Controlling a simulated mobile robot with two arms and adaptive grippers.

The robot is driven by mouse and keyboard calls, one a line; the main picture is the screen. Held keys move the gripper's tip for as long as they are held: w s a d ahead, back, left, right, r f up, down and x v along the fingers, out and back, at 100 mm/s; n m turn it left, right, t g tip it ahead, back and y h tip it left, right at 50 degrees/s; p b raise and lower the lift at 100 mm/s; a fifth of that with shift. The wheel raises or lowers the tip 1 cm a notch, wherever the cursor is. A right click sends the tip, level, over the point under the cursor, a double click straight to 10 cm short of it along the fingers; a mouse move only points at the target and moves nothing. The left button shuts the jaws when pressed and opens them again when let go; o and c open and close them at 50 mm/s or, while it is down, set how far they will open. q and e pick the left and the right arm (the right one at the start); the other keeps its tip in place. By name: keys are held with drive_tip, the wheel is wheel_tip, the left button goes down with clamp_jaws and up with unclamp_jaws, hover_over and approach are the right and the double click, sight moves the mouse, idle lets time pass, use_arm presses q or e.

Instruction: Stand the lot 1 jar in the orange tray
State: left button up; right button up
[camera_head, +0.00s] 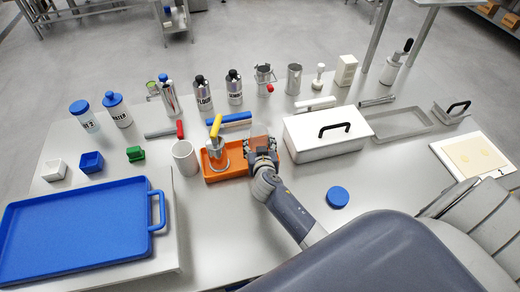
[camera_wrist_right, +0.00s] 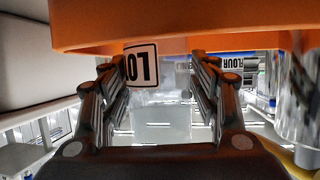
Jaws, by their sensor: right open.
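The orange tray (camera_head: 228,176) lies at the middle of the table, and its wall fills the top of the upside-down right wrist view (camera_wrist_right: 180,25). A clear jar (camera_wrist_right: 165,105) with a white "LOT" label (camera_wrist_right: 140,66) is between the fingers of my right gripper (camera_wrist_right: 155,75); the lot number is not readable. In the head view my right gripper (camera_head: 262,152) is over the tray's right end and mostly covers the jar. The gripper is open around the jar. The tray wall hides the jar's base, which seems to be inside the tray. My left gripper is not in view.
A yellow-handled metal tool (camera_head: 216,145) stands in the tray's left part. A white cup (camera_head: 186,158) is left of the tray and a white lidded box (camera_head: 305,143) close on its right. Labelled bottles (camera_head: 203,94) stand behind. A blue lid (camera_head: 337,197) lies on clear table in front.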

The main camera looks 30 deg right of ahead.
drive_tip(key=b+v, duration=0.1)
drive_tip(key=v, duration=1.1)
